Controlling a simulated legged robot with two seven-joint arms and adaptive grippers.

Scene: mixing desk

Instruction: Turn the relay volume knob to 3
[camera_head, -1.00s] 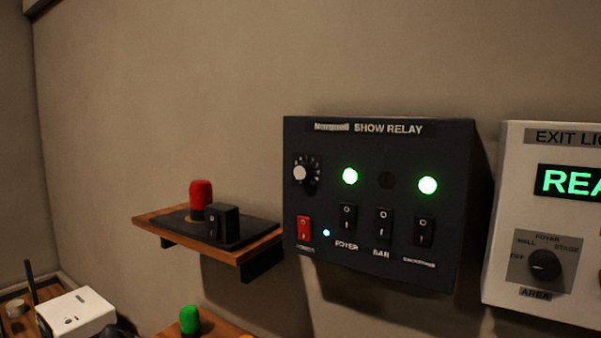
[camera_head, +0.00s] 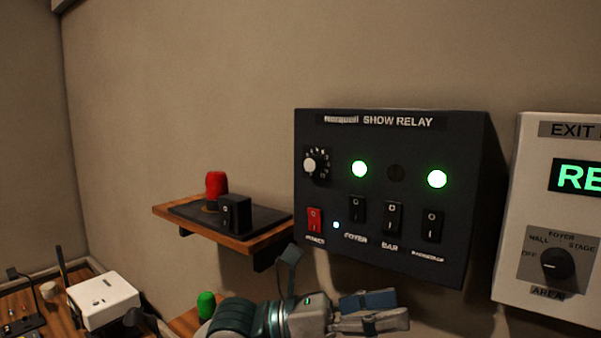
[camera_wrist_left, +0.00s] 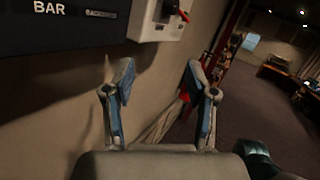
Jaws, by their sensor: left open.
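The relay volume knob (camera_head: 310,165) is a small pale dial with a ring of marks, at the upper left of the dark SHOW RELAY box (camera_head: 345,275) on the wall. Its exact setting is too small to read. My left gripper (camera_head: 405,309) is open and empty, below the box in the head view and pointing right. The knob is up and to the left of it, well apart. In the left wrist view the open fingers (camera_wrist_left: 159,85) have nothing between them, and the box's lower edge with the BAR label shows at top left. My right gripper is not seen.
A red rocker switch (camera_head: 314,219) and several black switches sit under the knob and green lamps. A wooden shelf (camera_head: 241,248) with a red-capped item (camera_head: 216,184) juts out at left. A white EXIT panel (camera_head: 511,215) is at right. The wall above is clear.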

